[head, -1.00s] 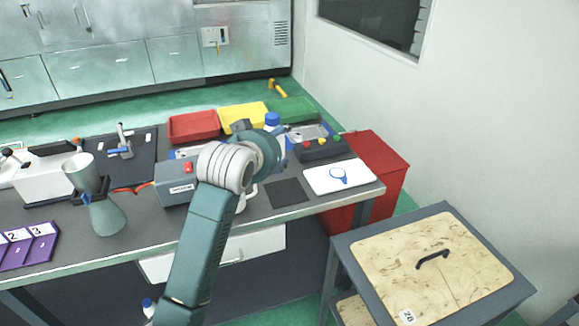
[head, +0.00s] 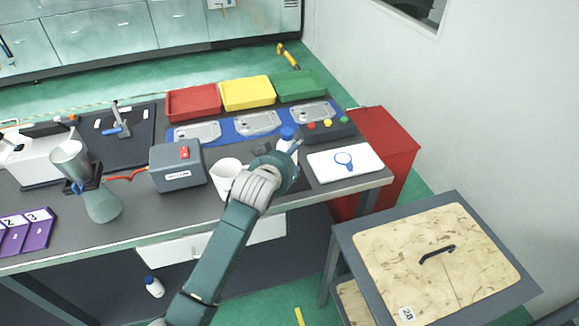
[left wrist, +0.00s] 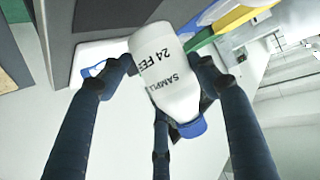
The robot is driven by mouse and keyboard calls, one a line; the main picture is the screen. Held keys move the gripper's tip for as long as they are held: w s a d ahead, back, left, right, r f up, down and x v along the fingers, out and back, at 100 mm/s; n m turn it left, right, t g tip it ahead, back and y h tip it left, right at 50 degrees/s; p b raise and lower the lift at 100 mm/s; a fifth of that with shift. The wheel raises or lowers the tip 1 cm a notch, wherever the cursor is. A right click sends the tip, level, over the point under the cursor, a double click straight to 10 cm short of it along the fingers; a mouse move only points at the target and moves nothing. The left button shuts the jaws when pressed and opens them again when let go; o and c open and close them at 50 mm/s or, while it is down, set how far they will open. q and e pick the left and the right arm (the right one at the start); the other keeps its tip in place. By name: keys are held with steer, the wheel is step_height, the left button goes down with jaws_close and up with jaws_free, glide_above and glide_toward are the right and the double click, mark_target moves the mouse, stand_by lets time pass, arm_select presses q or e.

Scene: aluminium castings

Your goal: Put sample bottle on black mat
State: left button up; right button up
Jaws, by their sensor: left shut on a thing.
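The sample bottle (left wrist: 165,85) is white with a blue cap and printed text. In the left wrist view it sits between the fingers of my left gripper (left wrist: 165,75), which is shut on it. In the head view its blue cap (head: 287,133) shows just beyond my left wrist, and the gripper is mostly hidden behind the arm. The black mat (head: 300,189) lies near the table's front edge, largely covered by my arm in the head view. The bottle appears to be above the table near the mat; its exact height is unclear. My right gripper is not in view.
A white plate with a blue magnifier (head: 345,160) lies right of the mat. A white jug (head: 226,177) and a grey box (head: 177,167) stand to the left. A button box (head: 326,131) is behind. A blue-capped bottle (head: 154,287) is on the floor.

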arm_select(q)
steer(key=shift+f, duration=2.35)
steer(key=shift+s, duration=0.1)
steer(key=o, duration=1.1)
steer(key=shift+s, duration=0.1)
steer(key=v, duration=1.2)
